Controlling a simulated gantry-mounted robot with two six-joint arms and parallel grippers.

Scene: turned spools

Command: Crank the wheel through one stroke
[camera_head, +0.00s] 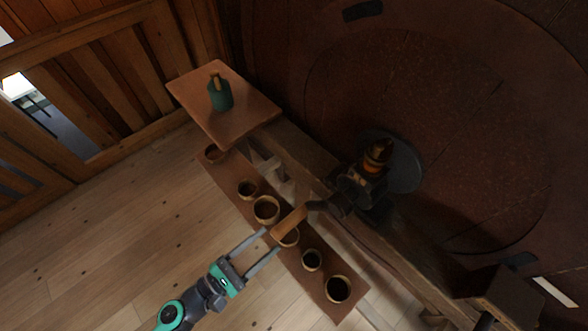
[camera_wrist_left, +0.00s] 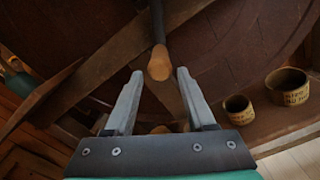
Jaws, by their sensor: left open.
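The large dark wooden wheel (camera_head: 450,110) stands on the right of the head view; its planks fill the back of the left wrist view (camera_wrist_left: 225,50). A dark metal crank near its hub ends in a light wooden handle (camera_head: 290,222). The handle's rounded end shows in the left wrist view (camera_wrist_left: 160,63). My left gripper (camera_head: 273,240) is open, with its fingertips close to the handle's free end. In the left wrist view the handle end lies just ahead of and between the fingertips. I cannot tell whether they touch it. My right gripper is not in view.
A brown plank (camera_head: 325,287) below the handle carries several round, hollow wooden pieces, one of them at its near end (camera_head: 338,289). A small wooden table (camera_head: 245,110) holds a teal container (camera_head: 221,97). A wooden railing (camera_head: 110,70) stands at left. The floor (camera_head: 120,215) is clear.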

